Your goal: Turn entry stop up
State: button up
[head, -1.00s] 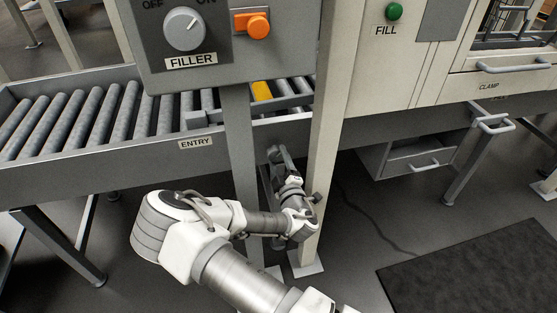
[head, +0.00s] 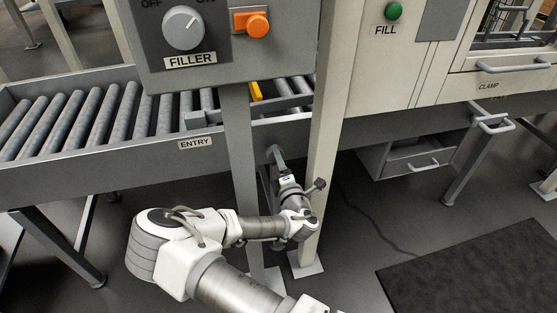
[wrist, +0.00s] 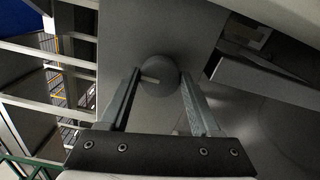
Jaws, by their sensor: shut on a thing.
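The yellow entry stop (head: 255,90) shows between the conveyor rollers, behind the panel's post, as a narrow strip seen nearly edge-on. A round grey knob (wrist: 158,78) with a short pale mark sits on the conveyor's side in the wrist view. My gripper (wrist: 160,80) is shut on this knob, with one finger on each side of it.
The ENTRY rail (head: 195,143) runs above my arm. A grey post (head: 240,150) stands left of my gripper and a cream post (head: 322,160) stands close on its right. The FILLER panel (head: 190,60) hangs above. The floor right of the posts holds a dark mat (head: 470,275).

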jog(key=shift+w+a+r, duration=0.1)
dwell(0.3)
jog(key=o, duration=1.4)
jog(key=v, duration=1.7)
jog(key=shift+s+p, duration=0.25)
jog(key=shift+p, duration=0.15)
